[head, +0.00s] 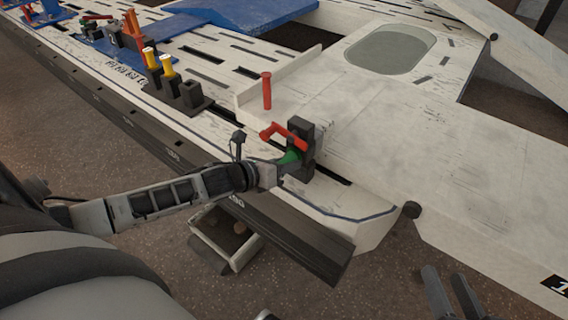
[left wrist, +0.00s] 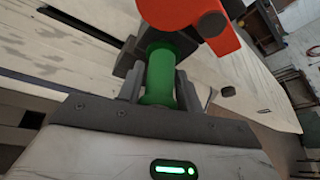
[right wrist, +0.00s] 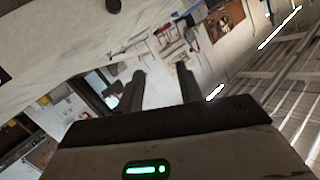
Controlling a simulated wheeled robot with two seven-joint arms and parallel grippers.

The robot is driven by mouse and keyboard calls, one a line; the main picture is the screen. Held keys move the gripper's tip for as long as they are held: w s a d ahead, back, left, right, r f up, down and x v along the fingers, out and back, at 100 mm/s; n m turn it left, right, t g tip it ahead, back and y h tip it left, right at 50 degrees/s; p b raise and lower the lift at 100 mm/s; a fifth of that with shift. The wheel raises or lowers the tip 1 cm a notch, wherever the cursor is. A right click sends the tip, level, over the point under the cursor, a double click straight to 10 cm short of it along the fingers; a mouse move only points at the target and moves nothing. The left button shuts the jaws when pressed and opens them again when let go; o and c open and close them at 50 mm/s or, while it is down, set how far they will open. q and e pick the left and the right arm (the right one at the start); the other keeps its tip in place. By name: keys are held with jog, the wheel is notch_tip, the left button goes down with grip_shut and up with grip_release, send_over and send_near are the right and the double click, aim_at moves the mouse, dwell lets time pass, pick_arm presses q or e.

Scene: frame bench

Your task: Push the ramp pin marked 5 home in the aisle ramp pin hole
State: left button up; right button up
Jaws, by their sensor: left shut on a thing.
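My left gripper (head: 284,160) is shut on a green cylindrical pin (left wrist: 160,76), beside an upright dark block (head: 307,150) on the white bench edge. The green pin also shows in the head view (head: 291,157). A red-orange lever (head: 285,134) lies just above it and fills the top of the left wrist view (left wrist: 195,22). I cannot tell whether lever and pin are joined. The pin's far end and the hole are hidden, and no number 5 is readable. My right gripper (head: 450,292) is open and empty, low at the right; its fingers stand apart in the right wrist view (right wrist: 160,92).
A red pin (head: 267,91) stands upright behind the block. Yellow-topped pins (head: 167,66) stand in dark holders further left, near a blue tray (head: 110,48). The white ramp panel (head: 430,130) is largely clear. A small bin (head: 225,236) sits below the bench edge.

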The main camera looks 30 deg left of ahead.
pick_arm(q)
jog(key=o, duration=1.2)
